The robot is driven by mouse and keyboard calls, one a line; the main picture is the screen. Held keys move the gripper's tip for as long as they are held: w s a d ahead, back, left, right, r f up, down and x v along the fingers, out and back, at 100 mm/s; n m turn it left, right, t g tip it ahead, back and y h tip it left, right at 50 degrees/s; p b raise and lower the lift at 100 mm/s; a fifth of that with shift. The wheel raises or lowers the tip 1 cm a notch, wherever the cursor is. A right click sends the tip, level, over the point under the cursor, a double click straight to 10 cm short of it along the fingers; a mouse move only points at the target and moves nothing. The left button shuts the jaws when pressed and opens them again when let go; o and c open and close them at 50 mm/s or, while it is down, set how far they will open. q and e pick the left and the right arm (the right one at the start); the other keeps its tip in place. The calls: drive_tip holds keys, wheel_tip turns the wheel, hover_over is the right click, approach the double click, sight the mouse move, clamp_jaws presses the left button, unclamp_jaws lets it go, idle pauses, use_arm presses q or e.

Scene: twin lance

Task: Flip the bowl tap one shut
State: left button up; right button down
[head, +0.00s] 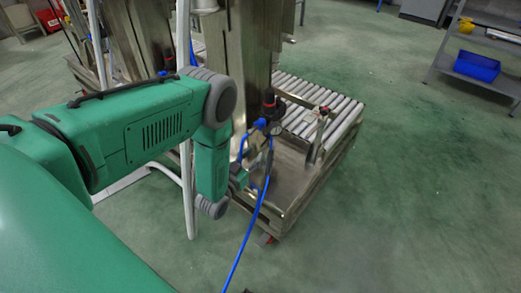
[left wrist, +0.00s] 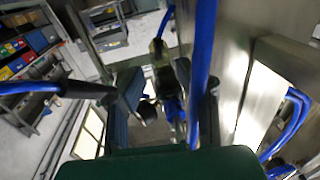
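My left gripper (head: 240,182) is low beside the steel machine, partly hidden behind my green wrist and a blue hose. In the left wrist view the fingers of my left gripper (left wrist: 163,100) stand apart, with a gap between them. A small blue and metal fitting (left wrist: 170,88) shows in that gap, beyond the fingertips; I cannot tell whether it is the bowl tap or whether a finger touches it. A blue hose (left wrist: 203,60) crosses in front of the right finger. No tap handle can be made out clearly. My right gripper is in neither view.
A black regulator with a red knob (head: 270,103) and blue hoses (head: 252,225) is close to my wrist. A roller conveyor (head: 320,105) lies beyond it. A white post (head: 187,190) stands by my arm. A shelf with a blue bin (head: 477,67) is far right. Floor at right is clear.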

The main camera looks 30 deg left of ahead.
sight(262, 146)
use_arm(q)
drive_tip(key=w+b, duration=0.1)
drive_tip(key=w, duration=0.4)
drive_tip(key=shift+w+b, duration=0.15)
drive_tip(key=shift+b, duration=0.15)
drive_tip(key=shift+a, duration=0.1)
clamp_jaws()
